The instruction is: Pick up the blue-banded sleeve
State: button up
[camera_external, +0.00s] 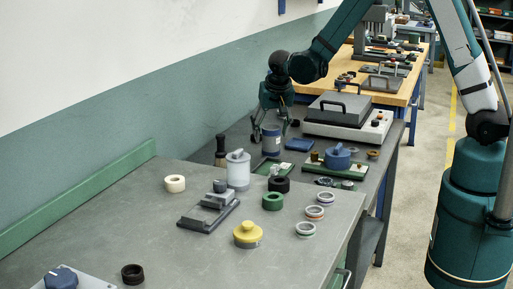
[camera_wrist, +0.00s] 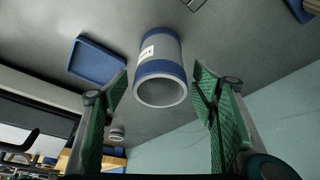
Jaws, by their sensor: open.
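A hollow grey sleeve with blue bands (camera_external: 271,143) and a white label stands upright on the dark far bench. In the wrist view the blue-banded sleeve (camera_wrist: 160,70) has its open end towards me. My gripper (camera_external: 272,128) is above it, pointing down, with fingers spread to either side of its top. In the wrist view my gripper (camera_wrist: 161,88) is open, with green-padded fingers left and right of the sleeve and visible gaps on both sides. Nothing is held.
A shallow blue tray (camera_external: 299,145) lies right of the sleeve, and a dark-handled tool (camera_external: 220,149) stands left. A grey-lidded machine (camera_external: 347,118) is behind right. A green board with a blue pot (camera_external: 338,157) lies in front right. Small banded rings (camera_external: 315,212) sit on the near bench.

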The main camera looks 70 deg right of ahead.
aim_at(269, 140)
jog(key=shift+b+x, duration=0.45)
jog(key=shift+x, duration=2)
jog(key=c, duration=1.1)
